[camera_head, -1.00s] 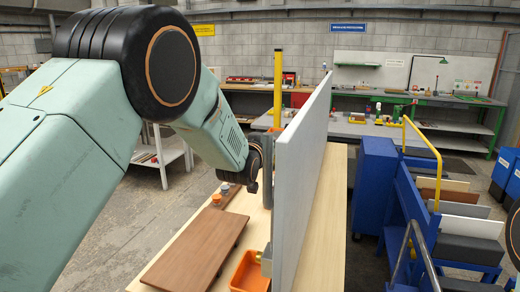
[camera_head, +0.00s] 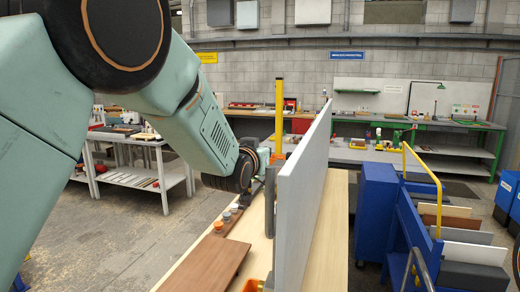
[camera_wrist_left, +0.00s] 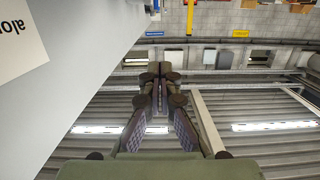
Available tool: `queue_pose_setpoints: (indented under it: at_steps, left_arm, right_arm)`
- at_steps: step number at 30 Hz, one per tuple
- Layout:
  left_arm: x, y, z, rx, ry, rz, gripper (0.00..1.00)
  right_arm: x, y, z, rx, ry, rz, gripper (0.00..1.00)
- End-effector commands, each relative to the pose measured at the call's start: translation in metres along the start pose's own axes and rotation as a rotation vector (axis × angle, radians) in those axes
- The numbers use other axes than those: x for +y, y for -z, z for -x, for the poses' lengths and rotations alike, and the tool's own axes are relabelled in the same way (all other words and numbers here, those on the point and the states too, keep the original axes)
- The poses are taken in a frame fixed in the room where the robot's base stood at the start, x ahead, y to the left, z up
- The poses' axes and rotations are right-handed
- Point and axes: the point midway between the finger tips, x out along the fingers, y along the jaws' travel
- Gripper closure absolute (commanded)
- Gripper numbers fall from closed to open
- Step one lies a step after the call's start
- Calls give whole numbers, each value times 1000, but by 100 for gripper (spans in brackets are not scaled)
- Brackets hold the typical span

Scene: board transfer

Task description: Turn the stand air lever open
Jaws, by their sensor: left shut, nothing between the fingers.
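A tall grey panel (camera_head: 303,190) stands upright on a pale wooden table (camera_head: 337,215). My left gripper shows in the left wrist view (camera_wrist_left: 159,78) with its fingers together and nothing between them. The panel (camera_wrist_left: 75,85) fills the left of that view, beside the fingers. In the head view my left wrist is left of the panel, near its far half; the fingers cannot be made out clearly there. I cannot pick out the air lever in either view. My right gripper is not in view.
A brown board (camera_head: 207,264) lies at the table's near left, with small round pieces (camera_head: 227,215) beyond it. A yellow post (camera_head: 279,115) rises behind the panel. A blue rack (camera_head: 420,240) stands at right.

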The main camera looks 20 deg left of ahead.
Motion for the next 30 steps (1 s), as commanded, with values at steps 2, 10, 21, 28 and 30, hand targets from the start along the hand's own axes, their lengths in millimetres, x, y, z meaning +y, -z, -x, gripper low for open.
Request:
queue_pose_setpoints:
  at_steps: [2,10,21,28,30]
  left_arm:
    - [0,6,10,2,0,0,100]
    - [0,18,32,1,-1,-1,100]
    - [-1,-37,54,3,0,0,100]
    - [-2,-36,26,3,0,2,100]
    - [-2,-35,16,5,0,1,100]
  right_arm:
    - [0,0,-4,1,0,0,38]
    - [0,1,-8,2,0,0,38]
    - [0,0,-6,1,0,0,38]
    - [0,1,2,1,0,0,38]
    - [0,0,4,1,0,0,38]
